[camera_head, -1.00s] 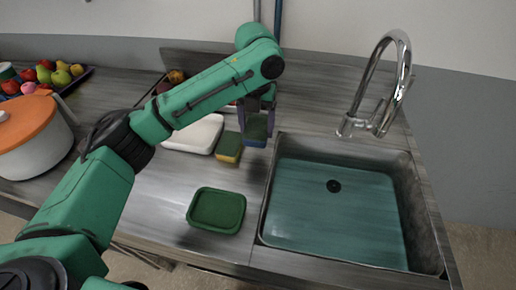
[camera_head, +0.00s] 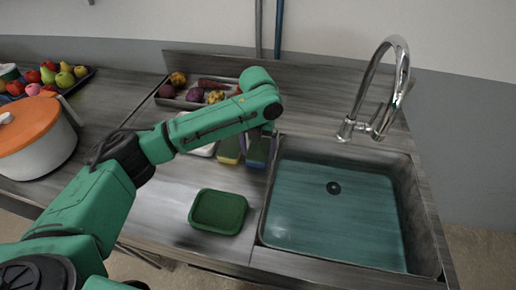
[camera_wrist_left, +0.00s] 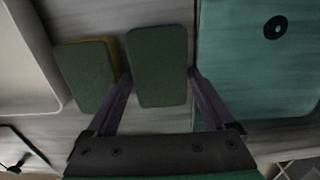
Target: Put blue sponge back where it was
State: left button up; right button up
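The blue sponge (camera_head: 257,153), with a dark green top, is between the fingers of my left gripper (camera_head: 262,132). In the left wrist view the fingers (camera_wrist_left: 160,85) press against both sides of this sponge (camera_wrist_left: 158,62). It is just left of the sink (camera_head: 335,215); whether it touches the counter I cannot tell. A yellow sponge (camera_head: 229,151) with a green top lies close on its left, and it also shows in the wrist view (camera_wrist_left: 86,75). My right gripper is not in view.
A green tray (camera_head: 218,211) sits at the counter front. A white dish (camera_head: 203,149) is partly hidden behind my arm. A produce tray (camera_head: 180,102) lies behind. A curved faucet (camera_head: 375,85) rises behind the sink. A white pot (camera_head: 38,148) with an orange lid stands left.

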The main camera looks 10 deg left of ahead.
aim_at(258, 151)
pick_arm(q)
notch_tip(258, 151, up, 12)
jog(key=b, duration=0.1)
jog(key=shift+r, duration=0.15)
jog(key=shift+s, duration=0.1)
